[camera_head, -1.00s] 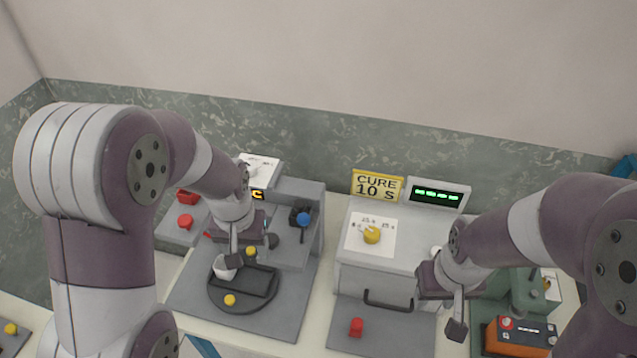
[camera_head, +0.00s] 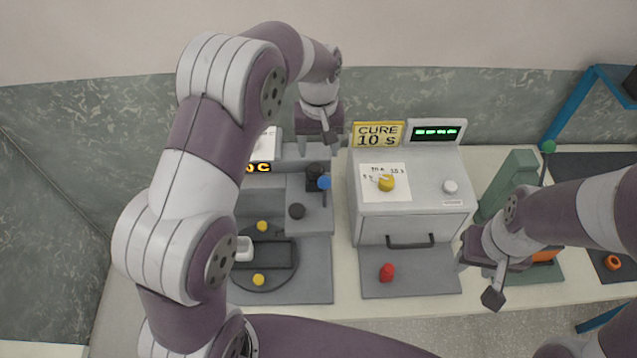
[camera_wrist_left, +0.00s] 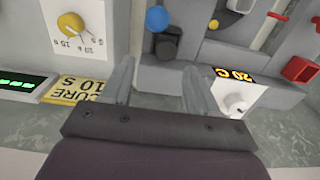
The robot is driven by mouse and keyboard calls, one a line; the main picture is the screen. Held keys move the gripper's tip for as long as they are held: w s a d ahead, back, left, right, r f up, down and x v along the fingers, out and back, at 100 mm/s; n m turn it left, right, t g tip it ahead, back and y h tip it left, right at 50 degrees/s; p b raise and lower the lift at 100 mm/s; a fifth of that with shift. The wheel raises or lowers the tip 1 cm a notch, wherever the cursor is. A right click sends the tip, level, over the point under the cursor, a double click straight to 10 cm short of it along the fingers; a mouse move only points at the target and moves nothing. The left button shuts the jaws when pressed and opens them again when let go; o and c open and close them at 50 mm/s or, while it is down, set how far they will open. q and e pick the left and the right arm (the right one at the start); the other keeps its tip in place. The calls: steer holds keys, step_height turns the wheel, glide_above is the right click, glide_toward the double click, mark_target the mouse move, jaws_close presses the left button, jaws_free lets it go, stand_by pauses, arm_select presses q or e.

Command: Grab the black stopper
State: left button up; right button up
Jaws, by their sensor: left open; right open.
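I cannot tell for sure which is the stopper. My left gripper (camera_head: 321,147) is open and empty, at the back of the station, just behind the second black piece. In the left wrist view its spread fingers (camera_wrist_left: 158,70) point toward that piece. My right gripper (camera_head: 479,279) is open and empty at the right.
The cure box (camera_head: 415,215) with a yellow dial (camera_head: 387,183) stands right of the station. A red knob (camera_head: 387,272) is in front of it. A round fixture (camera_head: 283,280) with a white piece (camera_head: 244,249) and yellow knobs is at the station's front. A green press (camera_head: 510,185) stands further right.

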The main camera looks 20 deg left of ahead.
mark_target(315, 167)
arm_select(q)
steer(key=shift+s+a+f+p, duration=0.2)
steer(key=shift+a+f+p, duration=0.15)
steer(key=shift+f+p, duration=0.15)
steer(key=shift+s+a+f+p, duration=0.15)
steer(key=shift+a+f+p, duration=0.2)
steer(key=shift+p, duration=0.25)
steer(key=f, duration=0.2)
steer(key=f+p, duration=0.1)
steer(key=shift+s+d, duration=0.1)
steer(key=shift+d, duration=0.15)
steer(key=shift+d+f, duration=0.25)
steer(key=shift+f, duration=0.15)
steer(key=shift+a, duration=0.25)
steer(key=c, duration=1)
jaws_close()
arm_select(e)
steer(key=r, duration=0.3)
steer(key=shift+s+a, duration=0.1)
steer(key=shift+a, duration=0.15)
arm_select(q)
steer(key=shift+d, duration=0.15)
steer(key=shift+r, duration=0.1)
arm_select(e)
steer(key=shift+f, duration=0.1)
